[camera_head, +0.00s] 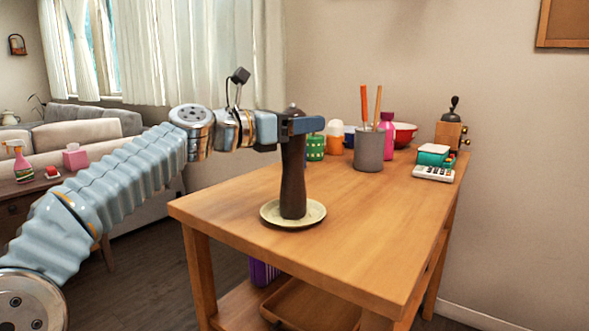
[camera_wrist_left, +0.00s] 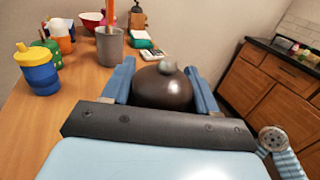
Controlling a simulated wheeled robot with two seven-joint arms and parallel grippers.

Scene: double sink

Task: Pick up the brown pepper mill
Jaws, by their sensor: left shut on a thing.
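The brown pepper mill (camera_head: 293,180) stands upright over a pale round plate (camera_head: 268,216) on the wooden table; I cannot tell whether its base touches the plate. My left gripper (camera_head: 300,125) comes in from the left and is shut on the mill's upper part, just below its top. In the left wrist view the mill's dark rounded top with a grey knob (camera_wrist_left: 165,86) sits between the two blue fingers. The fingers hide part of the mill's neck. My right gripper is not clearly seen; a blue ribbed arm part of mine shows at the lower right of the wrist view.
On the wooden table (camera_head: 370,235), behind the mill, stand a grey utensil holder (camera_head: 369,150), a green cup (camera_head: 315,148), a pink bottle (camera_head: 387,127) and a red bowl (camera_head: 405,134). The table front is clear.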

